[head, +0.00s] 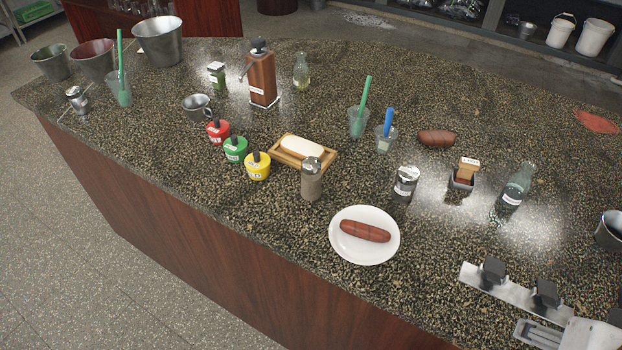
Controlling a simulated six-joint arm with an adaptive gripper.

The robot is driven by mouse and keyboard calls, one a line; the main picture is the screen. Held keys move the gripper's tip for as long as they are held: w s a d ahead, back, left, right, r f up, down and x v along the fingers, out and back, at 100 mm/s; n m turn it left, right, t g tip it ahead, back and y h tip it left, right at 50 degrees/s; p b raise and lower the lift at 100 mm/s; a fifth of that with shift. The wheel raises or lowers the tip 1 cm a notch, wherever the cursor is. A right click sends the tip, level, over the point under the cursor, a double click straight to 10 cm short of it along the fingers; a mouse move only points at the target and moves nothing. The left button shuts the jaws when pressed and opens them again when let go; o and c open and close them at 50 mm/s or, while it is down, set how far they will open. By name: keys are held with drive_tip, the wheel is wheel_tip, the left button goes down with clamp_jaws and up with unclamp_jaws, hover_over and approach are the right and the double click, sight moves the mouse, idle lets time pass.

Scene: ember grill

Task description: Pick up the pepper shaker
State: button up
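The pepper shaker (311,180) appears to be the clear-sided shaker with a grey metal cap and grey-brown contents. It stands upright on the speckled counter (250,190), just in front of a wooden tray and up-left of a white plate. Light metal parts with dark blocks, apparently my gripper (518,286), show at the lower right, partly cut off by the frame. They are well to the right of the shaker and apart from it. I cannot tell their opening, and I see nothing held.
A plate (342,250) with a sausage (365,231) is close by the shaker.

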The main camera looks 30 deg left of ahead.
sight(315, 168)
drive_tip(key=w+a+f+n+t+y, duration=0.2)
drive_tip(key=w+a+n+t+y, duration=0.25)
drive_tip(key=w+a, duration=1.3)
drive_tip(key=a+f+n+y, duration=0.1)
drive_tip(key=a+n+y, duration=0.1)
drive_tip(key=a, duration=0.5)
drive_tip(key=s+a+f+n+g+y, duration=0.1)
drive_tip(key=a+f+n+y, duration=0.1)
drive_tip(key=a, duration=0.6)
drive_tip(key=a+f+n+g+y, duration=0.1)
drive_tip(key=a+f+n+y, duration=0.1)
drive_tip(key=a, duration=0.6)
drive_tip(key=shift+s+a+n+y, duration=0.2)
drive_tip(key=shift+n+y, duration=0.05)
drive_tip(key=shift+y, duration=0.6)
drive_tip(key=shift+x, duration=1.3)
drive_tip(key=shift+s+x, duration=0.1)
drive_tip(key=shift+x, duration=1.2)
drive_tip(key=shift+s+x, duration=0.15)
drive_tip(key=shift+x, duration=1.1)
drive_tip(key=shift+a, duration=0.15)
